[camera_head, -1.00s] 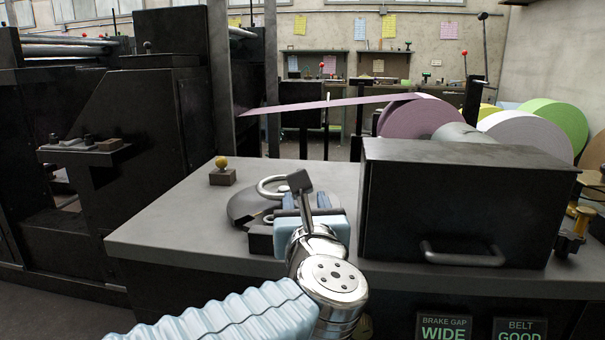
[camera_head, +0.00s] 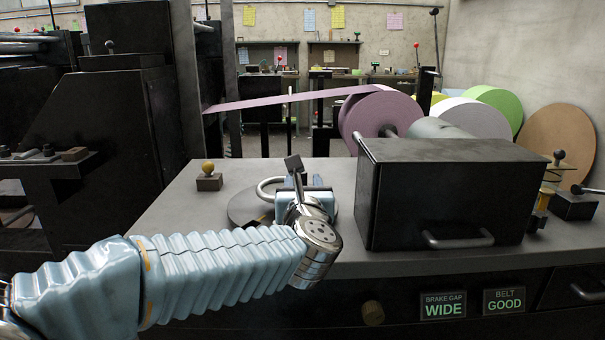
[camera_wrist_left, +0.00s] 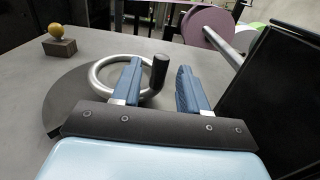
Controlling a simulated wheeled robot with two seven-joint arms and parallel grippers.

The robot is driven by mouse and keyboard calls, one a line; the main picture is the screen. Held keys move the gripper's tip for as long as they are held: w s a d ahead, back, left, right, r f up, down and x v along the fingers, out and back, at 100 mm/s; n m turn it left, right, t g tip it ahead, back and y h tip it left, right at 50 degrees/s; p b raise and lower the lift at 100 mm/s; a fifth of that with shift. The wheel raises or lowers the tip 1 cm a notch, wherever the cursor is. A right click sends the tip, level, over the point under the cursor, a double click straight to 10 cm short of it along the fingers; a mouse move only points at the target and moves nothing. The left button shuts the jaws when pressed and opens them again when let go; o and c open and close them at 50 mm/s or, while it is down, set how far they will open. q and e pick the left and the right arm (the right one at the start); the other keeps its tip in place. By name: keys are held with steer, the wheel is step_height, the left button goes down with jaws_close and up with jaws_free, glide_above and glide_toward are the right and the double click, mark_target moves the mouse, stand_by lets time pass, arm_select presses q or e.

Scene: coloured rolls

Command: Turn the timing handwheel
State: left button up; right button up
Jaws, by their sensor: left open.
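The handwheel (camera_head: 263,188) is a silver ring above a dark round disc (camera_head: 240,208) on the grey bench top. In the left wrist view its ring (camera_wrist_left: 97,76) lies left of centre, with an upright black knob (camera_wrist_left: 159,74) at its right side. My left gripper (camera_head: 304,190) is open over the right side of the wheel. In the wrist view its two blue fingers (camera_wrist_left: 160,68) stand on either side of the knob, with gaps visible. Whether they reach around it in depth is unclear. My right gripper is not in view.
A large black box (camera_head: 440,195) with a front handle stands close right of my left gripper. A yellow ball on a small block (camera_head: 208,180) sits left of the wheel. A pink roll (camera_head: 378,118) feeds a strip behind. The bench's front left is clear.

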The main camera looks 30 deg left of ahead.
mark_target(303, 179)
arm_select(q)
steer(key=shift+x, duration=1.85)
jaws_close()
